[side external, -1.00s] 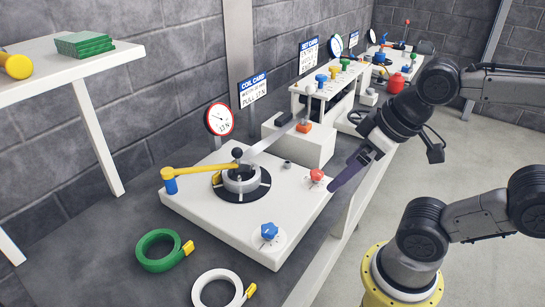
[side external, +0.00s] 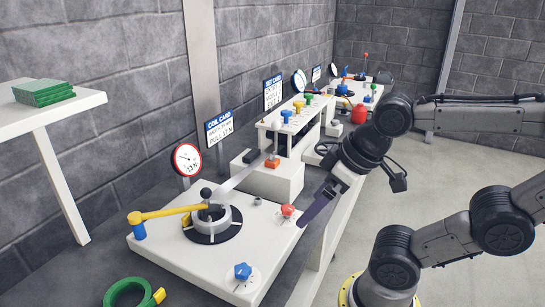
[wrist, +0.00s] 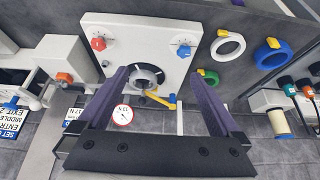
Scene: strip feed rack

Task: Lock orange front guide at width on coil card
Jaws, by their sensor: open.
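In the wrist view an orange block (wrist: 65,77) shows at the left. In the side view my gripper (side external: 305,218) is by the red knob (side external: 288,210), at the right edge of the white plate, apart from the orange guide.
The white plate (side external: 165,250) carries a grey coil hub (side external: 212,219), a yellow lever (side external: 170,212) and a blue knob (side external: 242,271). A round gauge (side external: 187,159) stands behind. A green ring (side external: 128,292) lies in front. Other stations stand farther back. Open floor lies right.

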